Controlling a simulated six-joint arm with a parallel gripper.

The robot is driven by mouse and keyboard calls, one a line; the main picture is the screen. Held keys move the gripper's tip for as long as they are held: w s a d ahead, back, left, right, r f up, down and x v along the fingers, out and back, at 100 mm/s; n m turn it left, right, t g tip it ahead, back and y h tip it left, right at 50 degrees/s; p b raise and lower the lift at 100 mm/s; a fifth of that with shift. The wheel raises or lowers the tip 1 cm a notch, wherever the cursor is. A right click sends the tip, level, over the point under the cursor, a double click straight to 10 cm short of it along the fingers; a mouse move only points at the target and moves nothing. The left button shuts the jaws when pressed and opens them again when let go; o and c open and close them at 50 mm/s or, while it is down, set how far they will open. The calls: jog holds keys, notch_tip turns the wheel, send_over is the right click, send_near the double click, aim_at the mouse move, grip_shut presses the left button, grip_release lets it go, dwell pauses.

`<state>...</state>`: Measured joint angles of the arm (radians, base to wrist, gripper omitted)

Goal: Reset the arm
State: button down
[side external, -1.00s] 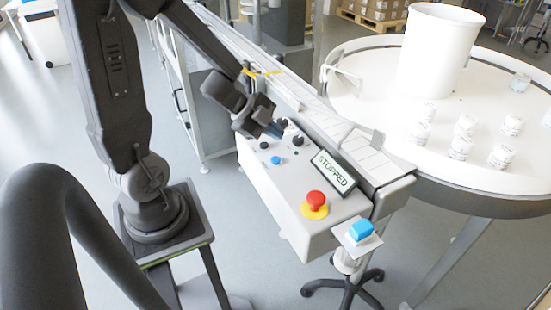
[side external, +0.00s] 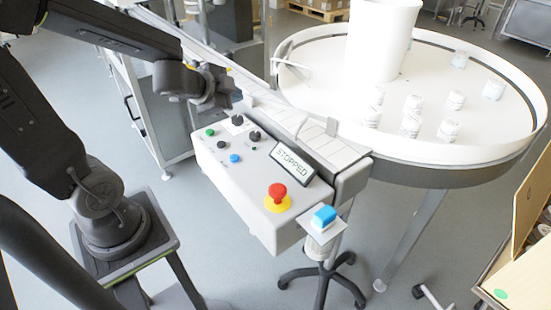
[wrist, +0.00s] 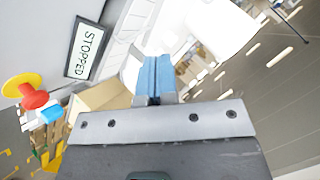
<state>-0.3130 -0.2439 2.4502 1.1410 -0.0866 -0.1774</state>
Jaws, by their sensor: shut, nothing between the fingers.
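My gripper (side external: 236,98) is in the air above the back end of the grey control panel (side external: 213,152), apart from its knobs. The arm reaches in from the left with its forearm nearly level. In the wrist view the blue fingertips (wrist: 153,76) are closed together with nothing between them. The panel's display (side external: 305,167) reads STOPPED, and it also shows in the wrist view (wrist: 86,50). A red mushroom button (side external: 278,193) on a yellow base sits at the panel's near end.
A white round table (side external: 490,110) at right carries several white jars (side external: 412,112) and a tall white container (side external: 382,40). A conveyor (side external: 330,150) runs beside the panel. An open cardboard box (side external: 525,235) stands at lower right.

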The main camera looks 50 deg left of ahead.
jog(key=s+d+r+n+g+h, duration=0.2)
jog(key=s+d+r+n+g, duration=0.3)
jog(key=s+d+n, duration=0.3)
jog(key=s+d, duration=0.4)
jog(key=s, duration=0.1)
jog(key=shift+r, duration=0.2)
